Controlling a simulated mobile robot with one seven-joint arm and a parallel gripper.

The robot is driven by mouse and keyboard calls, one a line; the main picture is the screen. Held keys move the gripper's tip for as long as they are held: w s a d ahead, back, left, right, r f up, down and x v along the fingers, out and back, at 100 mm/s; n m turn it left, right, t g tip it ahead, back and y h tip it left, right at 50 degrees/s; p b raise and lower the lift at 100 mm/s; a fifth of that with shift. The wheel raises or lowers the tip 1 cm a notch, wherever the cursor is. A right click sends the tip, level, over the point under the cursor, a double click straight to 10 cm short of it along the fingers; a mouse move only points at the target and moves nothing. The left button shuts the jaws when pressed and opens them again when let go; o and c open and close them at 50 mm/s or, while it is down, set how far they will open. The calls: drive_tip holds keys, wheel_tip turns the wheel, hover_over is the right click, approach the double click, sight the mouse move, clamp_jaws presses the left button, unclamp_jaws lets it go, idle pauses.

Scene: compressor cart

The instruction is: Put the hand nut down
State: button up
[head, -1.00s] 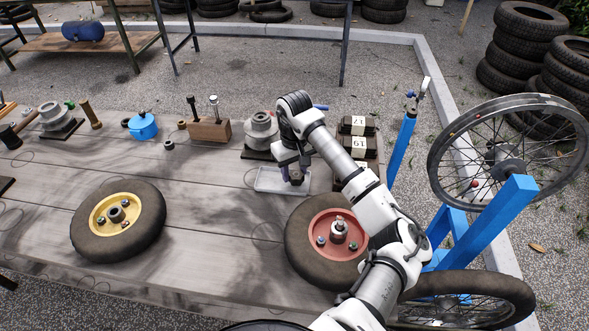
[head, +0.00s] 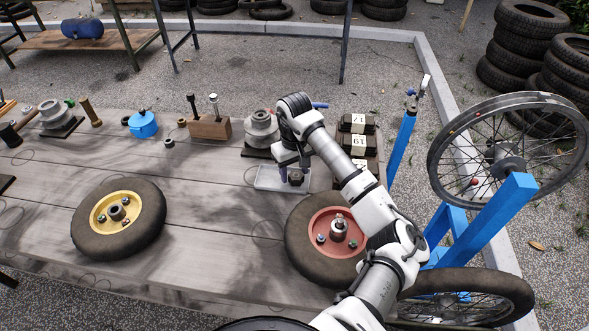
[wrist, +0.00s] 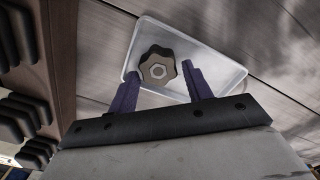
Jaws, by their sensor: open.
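The hand nut (wrist: 158,66) is a dark, lobed knob with a pale hex centre. It lies in a shallow clear tray (wrist: 225,75) in the wrist view. The same tray shows in the head view (head: 268,181), with the dark nut (head: 296,178) at its right end. My gripper (wrist: 160,82) is open, its two purple fingers apart on either side below the nut in the wrist view. In the head view my gripper (head: 291,168) is over the tray's right part. Whether a finger touches the nut or tray I cannot tell.
A red-hubbed wheel (head: 318,262) lies in front of the tray, and a yellow-hubbed wheel (head: 92,240) lies left. Dark numbered blocks (head: 357,124) stand right of my gripper. A grey flanged part (head: 262,130) stands behind the tray. Bench space left of the tray is clear.

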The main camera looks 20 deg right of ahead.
sight(294, 173)
wheel_tip(294, 173, up, 12)
drive_tip(key=b, duration=0.3)
drive_tip(key=shift+b, duration=0.3)
